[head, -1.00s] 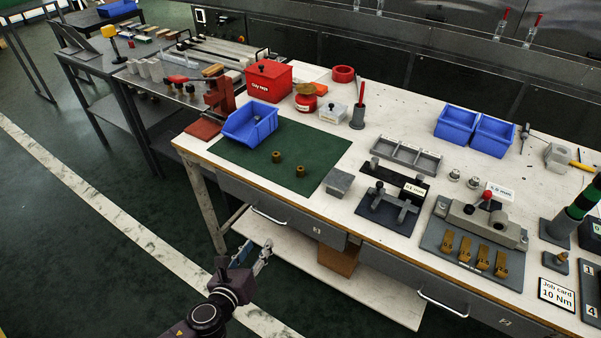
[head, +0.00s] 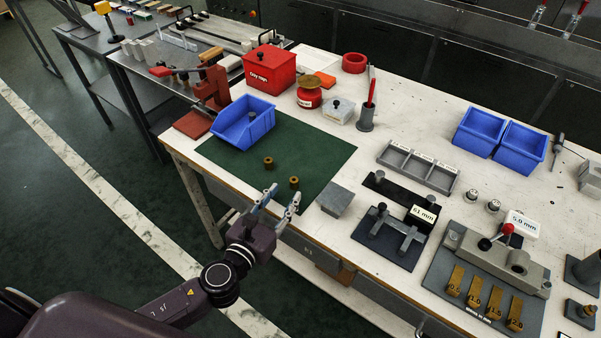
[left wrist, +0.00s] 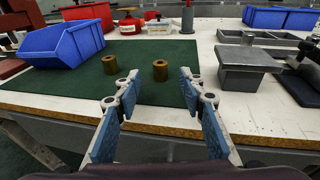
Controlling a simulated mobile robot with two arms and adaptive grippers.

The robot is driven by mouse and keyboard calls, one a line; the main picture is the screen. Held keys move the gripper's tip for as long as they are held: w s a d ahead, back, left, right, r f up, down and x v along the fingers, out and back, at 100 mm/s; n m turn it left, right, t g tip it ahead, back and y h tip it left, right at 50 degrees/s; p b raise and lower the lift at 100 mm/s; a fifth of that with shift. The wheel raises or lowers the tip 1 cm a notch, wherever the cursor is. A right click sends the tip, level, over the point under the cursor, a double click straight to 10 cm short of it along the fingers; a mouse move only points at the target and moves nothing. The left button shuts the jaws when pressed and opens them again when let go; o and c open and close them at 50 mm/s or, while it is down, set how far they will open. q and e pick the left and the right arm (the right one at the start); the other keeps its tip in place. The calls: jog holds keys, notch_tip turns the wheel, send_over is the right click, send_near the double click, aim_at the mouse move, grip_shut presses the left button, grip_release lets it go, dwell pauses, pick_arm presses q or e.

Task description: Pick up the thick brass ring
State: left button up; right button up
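Two short brass rings stand upright on the green mat (head: 320,160). One brass ring (head: 268,162) is farther back; the other brass ring (head: 294,183) is nearer the mat's front edge. In the left wrist view they are the left ring (left wrist: 110,65) and the right ring (left wrist: 160,70). I cannot tell surely which is the thick one. My left gripper (head: 281,200) is open and empty at the table's front edge, short of the rings. In the left wrist view the right ring shows between its fingertips (left wrist: 158,80). My right gripper is not in view.
A blue bin (head: 232,137) stands on the mat behind the rings, with a small dark object inside. A grey block (head: 336,199) sits right of the mat, beside a black fixture (head: 387,240). The mat around the rings is clear.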

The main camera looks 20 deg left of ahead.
aim_at(292, 183)
pick_arm(q)
jog(key=shift+w+d+r, duration=0.1)
jog(key=shift+w, duration=0.3)
jog(key=shift+x, duration=0.95)
jog(key=x, duration=0.3)
jog(key=shift+w+r+p, duration=0.1)
jog(key=shift+w+p, duration=0.2)
jog(key=shift+p, duration=0.05)
jog(key=shift+w, duration=0.2)
jog(key=c, duration=0.8)
grip_shut()
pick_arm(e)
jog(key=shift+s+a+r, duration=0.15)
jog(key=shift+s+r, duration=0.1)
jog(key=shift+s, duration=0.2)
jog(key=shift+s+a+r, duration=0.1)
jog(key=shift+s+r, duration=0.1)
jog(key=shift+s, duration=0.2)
